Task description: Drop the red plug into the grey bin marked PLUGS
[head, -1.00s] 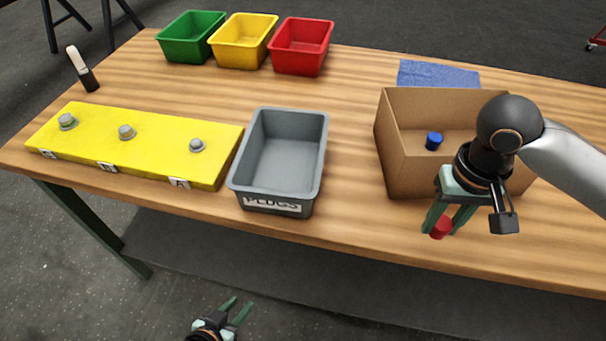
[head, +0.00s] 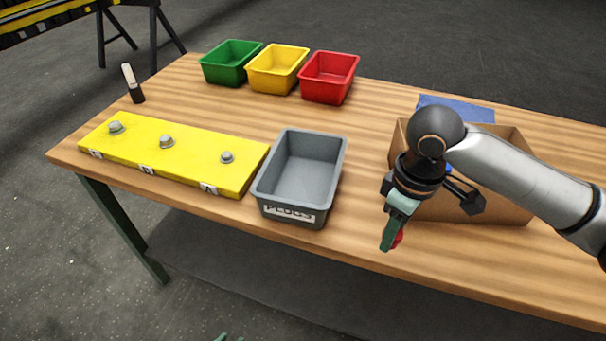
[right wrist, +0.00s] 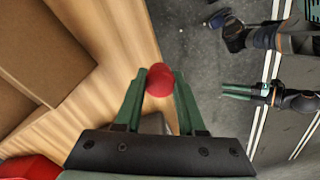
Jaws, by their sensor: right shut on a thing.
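My right gripper (head: 393,238) is shut on the red plug (head: 399,239), above the table's front edge and to the right of the grey bin. In the right wrist view the red plug (right wrist: 159,80) sits between the fingertips of this gripper (right wrist: 158,88). The grey bin (head: 291,214) stands near the front edge, with a PLUGS label on its front; it looks empty. My left gripper (right wrist: 240,92) shows in the right wrist view with its fingers apart and nothing between them. Only its tips show at the bottom of the head view.
A cardboard box (head: 500,207) stands behind my right arm, with a blue object (head: 447,169) partly hidden. A yellow block (head: 190,165) with grey knobs lies left of the bin. Green (head: 228,73), yellow (head: 275,82) and red (head: 326,90) bins stand behind.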

